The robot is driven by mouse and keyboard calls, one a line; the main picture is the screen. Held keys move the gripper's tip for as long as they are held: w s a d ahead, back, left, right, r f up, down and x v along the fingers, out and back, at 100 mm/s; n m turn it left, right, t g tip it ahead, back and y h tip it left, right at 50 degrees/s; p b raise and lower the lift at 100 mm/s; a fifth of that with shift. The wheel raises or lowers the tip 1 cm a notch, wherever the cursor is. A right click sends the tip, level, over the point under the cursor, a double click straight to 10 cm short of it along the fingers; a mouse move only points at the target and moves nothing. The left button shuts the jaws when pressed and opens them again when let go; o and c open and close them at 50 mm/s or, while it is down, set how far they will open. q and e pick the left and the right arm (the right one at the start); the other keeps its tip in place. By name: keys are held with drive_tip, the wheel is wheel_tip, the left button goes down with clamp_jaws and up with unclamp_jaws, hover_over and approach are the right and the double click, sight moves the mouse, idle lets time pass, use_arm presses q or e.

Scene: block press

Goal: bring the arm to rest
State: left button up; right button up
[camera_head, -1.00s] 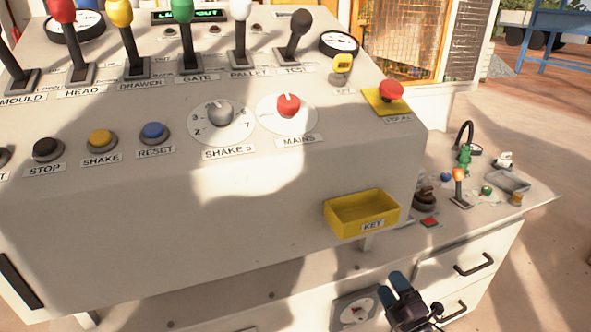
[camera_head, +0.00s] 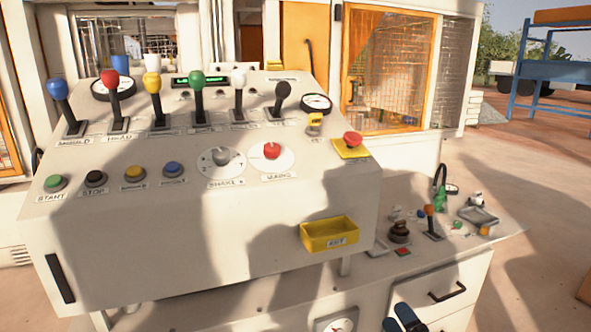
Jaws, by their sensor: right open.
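My right gripper (camera_head: 400,317) shows at the bottom edge of the head view, right of centre. Only its blue fingertips and a little of the dark body are in the picture; the rest is cut off. It is open, with nothing seen between the fingers. It is in front of the drawer cabinet, below the yellow key tray (camera_head: 330,236), and appears apart from the console (camera_head: 200,250). My left gripper is not in view.
Levers, including a green-knobbed one (camera_head: 198,84), stand along the console top above several buttons and dials. A red stop button (camera_head: 352,139) is at its right. A side bench (camera_head: 490,238) with small parts stands right. Open floor lies beyond it.

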drive_tip(key=s+d+f+m+g+h+b, duration=0.2)
drive_tip(key=s+f+m+g+h+b, duration=0.35)
drive_tip(key=s+f+m, duration=0.9)
use_arm(q)
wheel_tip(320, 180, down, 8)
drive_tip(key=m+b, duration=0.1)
drive_tip(key=b, duration=0.4)
use_arm(e)
drive_tip(key=s+f+m+g+h, duration=0.25)
drive_tip(key=s+m+g, duration=0.25)
drive_tip(key=s, duration=1.8)
use_arm(q)
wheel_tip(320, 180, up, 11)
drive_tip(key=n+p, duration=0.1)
drive_tip(key=p, duration=1.3)
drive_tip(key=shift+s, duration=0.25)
use_arm(e)
wheel_tip(320, 180, up, 10)
drive_tip(key=w+d+m+t, duration=0.1)
drive_tip(key=shift+d, duration=0.25)
